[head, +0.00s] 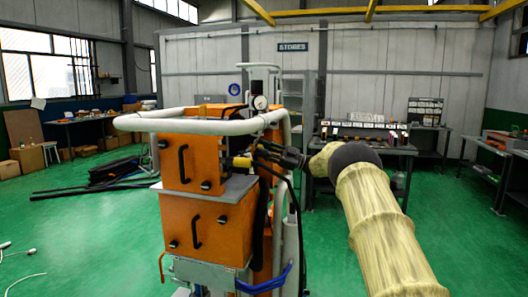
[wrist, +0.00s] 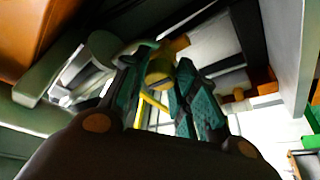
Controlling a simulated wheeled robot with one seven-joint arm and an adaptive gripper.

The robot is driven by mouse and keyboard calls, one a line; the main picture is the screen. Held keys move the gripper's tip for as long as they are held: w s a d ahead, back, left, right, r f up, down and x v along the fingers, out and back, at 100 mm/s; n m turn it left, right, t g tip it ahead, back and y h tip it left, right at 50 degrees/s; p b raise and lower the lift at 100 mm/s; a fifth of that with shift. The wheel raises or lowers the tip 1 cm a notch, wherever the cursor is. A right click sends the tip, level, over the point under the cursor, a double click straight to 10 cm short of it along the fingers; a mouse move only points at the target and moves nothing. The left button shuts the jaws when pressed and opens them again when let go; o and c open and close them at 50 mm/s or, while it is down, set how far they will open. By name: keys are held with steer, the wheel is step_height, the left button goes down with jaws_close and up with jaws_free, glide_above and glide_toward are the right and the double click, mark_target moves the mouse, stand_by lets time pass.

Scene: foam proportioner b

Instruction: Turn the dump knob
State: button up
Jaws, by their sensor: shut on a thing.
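The foam proportioner is an orange cabinet (head: 210,225) with black handles and a pale tube frame. A small yellow knob (head: 241,162) sticks out on its right side, taken to be the dump knob. My gripper (head: 258,152) reaches it from the right, along my cream-sleeved arm. In the wrist view, my gripper (wrist: 158,75) has its teal-padded fingers on either side of the dull yellow knob (wrist: 160,66), shut on it. The fingers hide part of the knob, and its turn angle cannot be told.
A pale tube rail (head: 200,125) runs around the cabinet top, close above my gripper. Dark hoses (head: 283,175) hang just below my gripper. A workbench (head: 365,150) stands behind.

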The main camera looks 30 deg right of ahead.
steer(key=o, duration=1)
steer(key=shift+d+f, duration=0.15)
steer(key=shift+f, duration=0.05)
steer(key=shift+r, duration=0.1)
steer(key=v, duration=1.2)
steer(key=shift+f, duration=0.2)
